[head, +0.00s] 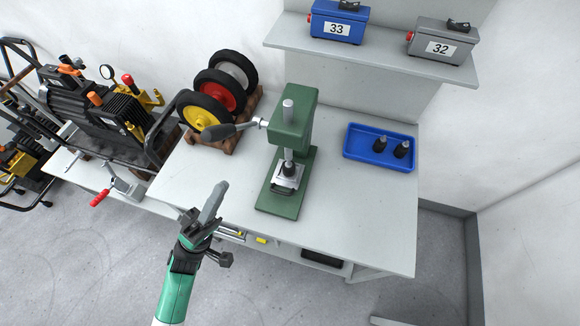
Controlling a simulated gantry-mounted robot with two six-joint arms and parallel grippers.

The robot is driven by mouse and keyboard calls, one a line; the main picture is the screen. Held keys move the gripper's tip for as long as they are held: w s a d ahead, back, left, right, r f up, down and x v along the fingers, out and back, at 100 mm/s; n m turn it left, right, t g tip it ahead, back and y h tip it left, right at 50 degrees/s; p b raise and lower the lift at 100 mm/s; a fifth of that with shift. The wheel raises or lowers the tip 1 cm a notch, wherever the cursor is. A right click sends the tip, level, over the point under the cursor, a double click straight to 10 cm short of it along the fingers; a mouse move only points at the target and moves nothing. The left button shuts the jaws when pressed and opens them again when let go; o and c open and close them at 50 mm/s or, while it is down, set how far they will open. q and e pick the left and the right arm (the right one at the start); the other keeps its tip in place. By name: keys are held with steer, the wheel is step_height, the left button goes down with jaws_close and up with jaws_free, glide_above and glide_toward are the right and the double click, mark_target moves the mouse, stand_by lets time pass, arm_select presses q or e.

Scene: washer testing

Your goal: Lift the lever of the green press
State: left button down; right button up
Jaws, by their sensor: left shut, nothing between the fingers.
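The green press (293,135) stands on the grey workbench. Its lever (224,131) sticks out to the left from the press head, with a dark grip at the end of a metal rod. The lever looks roughly level. A dark fitting (289,169) sits under the ram on the press base. My left gripper (215,200) is shut and empty, in front of the bench's front edge. In the picture it is below the lever and apart from it, with its fingers pointing up toward it. My right gripper is not in view.
Wheels with yellow, red and grey hubs (203,110) stand close behind the lever. A blue tray (352,150) with two dark fittings is at right. A shelf (375,52) above holds boxes 33 and 32. A compressor (100,105) stands at left.

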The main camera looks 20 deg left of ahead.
mark_target(236, 130)
arm_select(q)
steer(key=s+a+f+n+t+y+b, duration=0.25)
steer(key=a+f+n+y, duration=0.25)
steer(key=a+f+y, duration=0.3)
steer(key=w+d+f+p+x, duration=0.1)
steer(key=x, duration=1.2)
steer(key=shift+g, duration=0.35)
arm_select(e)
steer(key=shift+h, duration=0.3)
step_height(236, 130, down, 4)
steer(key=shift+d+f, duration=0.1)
arm_select(q)
steer(key=shift+w+d+f, duration=0.1)
